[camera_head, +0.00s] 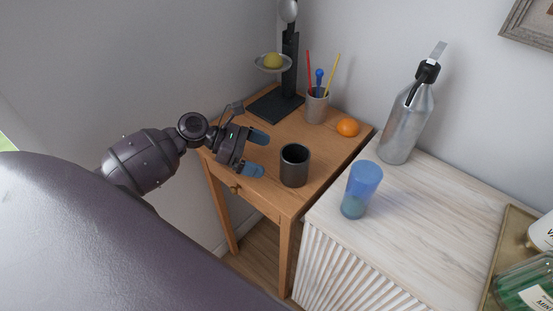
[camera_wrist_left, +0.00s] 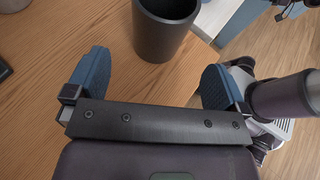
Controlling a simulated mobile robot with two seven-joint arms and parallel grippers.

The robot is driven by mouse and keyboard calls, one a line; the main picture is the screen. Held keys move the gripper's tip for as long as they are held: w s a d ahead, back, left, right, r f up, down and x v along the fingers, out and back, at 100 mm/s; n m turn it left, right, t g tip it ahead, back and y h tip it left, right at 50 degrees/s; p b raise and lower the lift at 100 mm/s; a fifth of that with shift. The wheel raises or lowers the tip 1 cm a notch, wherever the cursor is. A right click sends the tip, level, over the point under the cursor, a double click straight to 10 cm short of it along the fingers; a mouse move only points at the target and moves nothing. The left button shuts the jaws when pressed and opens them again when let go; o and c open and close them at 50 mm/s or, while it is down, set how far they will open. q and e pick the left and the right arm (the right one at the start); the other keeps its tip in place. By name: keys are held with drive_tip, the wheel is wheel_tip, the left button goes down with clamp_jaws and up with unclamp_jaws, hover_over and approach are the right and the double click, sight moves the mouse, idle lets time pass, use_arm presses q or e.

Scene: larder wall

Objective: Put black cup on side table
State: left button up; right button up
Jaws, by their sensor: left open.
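The black cup (camera_head: 294,166) stands upright on the wooden side table (camera_head: 322,144), near the edge by the white cabinet. My left gripper (camera_head: 262,154) is open just left of the cup, with its blue fingertips pointing toward it. In the left wrist view the cup (camera_wrist_left: 163,28) stands on the wood beyond the gap between the spread fingers (camera_wrist_left: 155,82). The fingers look apart from the cup, and nothing is between them.
On the table stand a black stand (camera_head: 289,72) with a lemon dish, a pen holder (camera_head: 316,107) and an orange (camera_head: 347,127). The white cabinet (camera_head: 425,205) at right holds a blue glass (camera_head: 361,188), a metal bottle (camera_head: 405,124) and a tray (camera_head: 507,250) with bottles.

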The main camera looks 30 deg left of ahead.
use_arm(q)
drive_tip(key=v, duration=0.3)
drive_tip(key=shift+s+a+r, duration=0.15)
drive_tip(key=shift+a, duration=0.1)
drive_tip(key=shift+s+a+r, duration=0.15)
drive_tip(key=shift+a, duration=0.2)
use_arm(e)
drive_tip(key=shift+s+d+f, duration=0.1)
drive_tip(key=shift+s+f, duration=0.2)
drive_tip(key=shift+s, duration=0.2)
drive_tip(key=shift+w, duration=0.1)
